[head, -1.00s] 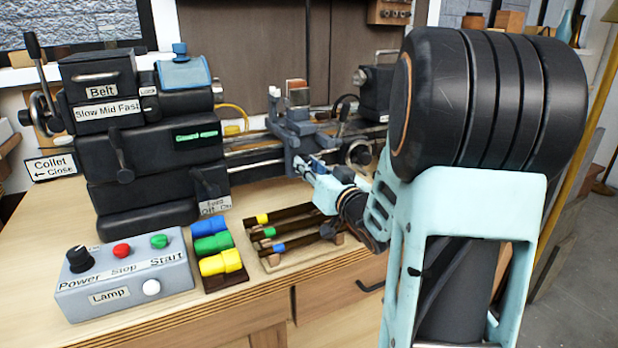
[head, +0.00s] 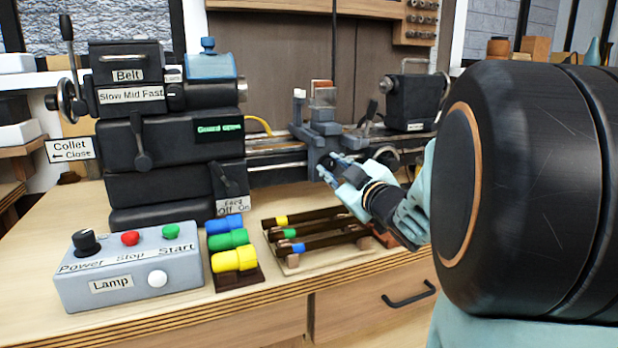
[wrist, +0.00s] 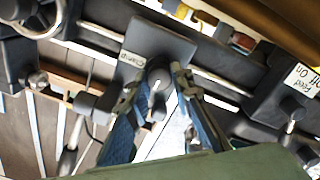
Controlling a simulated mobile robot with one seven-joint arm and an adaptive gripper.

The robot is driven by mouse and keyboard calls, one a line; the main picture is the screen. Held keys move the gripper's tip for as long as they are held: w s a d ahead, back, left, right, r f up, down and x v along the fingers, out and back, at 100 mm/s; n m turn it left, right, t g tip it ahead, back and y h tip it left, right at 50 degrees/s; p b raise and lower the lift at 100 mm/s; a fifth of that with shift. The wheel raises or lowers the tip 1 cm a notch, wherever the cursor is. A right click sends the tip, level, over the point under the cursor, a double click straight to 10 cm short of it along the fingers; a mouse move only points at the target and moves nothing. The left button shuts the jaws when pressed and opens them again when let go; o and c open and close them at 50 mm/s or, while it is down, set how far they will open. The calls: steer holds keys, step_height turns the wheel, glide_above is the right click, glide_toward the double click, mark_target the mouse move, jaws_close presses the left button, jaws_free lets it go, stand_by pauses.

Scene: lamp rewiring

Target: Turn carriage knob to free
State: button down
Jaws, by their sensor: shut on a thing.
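The lathe carriage (head: 322,128) is a grey-blue block on the bed rails. Its knob (wrist: 159,74) is dark and round with a pale pointer line, in front of a dark plate with a small label (wrist: 128,64) that seems to read "Clamp". My gripper (head: 328,170) reaches the carriage front from the right. In the wrist view its blue fingers (wrist: 158,90) are on both sides of the knob, shut on it. In the head view the gripper mostly hides the knob. I cannot tell which setting the pointer marks.
The headstock (head: 170,145) with belt, collet and feed levers stands left. A control box (head: 130,270), coloured plugs (head: 235,258) and a rack of dark rods (head: 315,240) lie in front. The tailstock (head: 415,98) is right of the carriage. My arm covers the right side.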

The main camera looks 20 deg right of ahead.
steer(key=shift+f+n+b, duration=0.1)
steer(key=shift+n+b, duration=0.3)
steer(key=shift+n, duration=0.2)
steer(key=c, duration=1.7)
jaws_free()
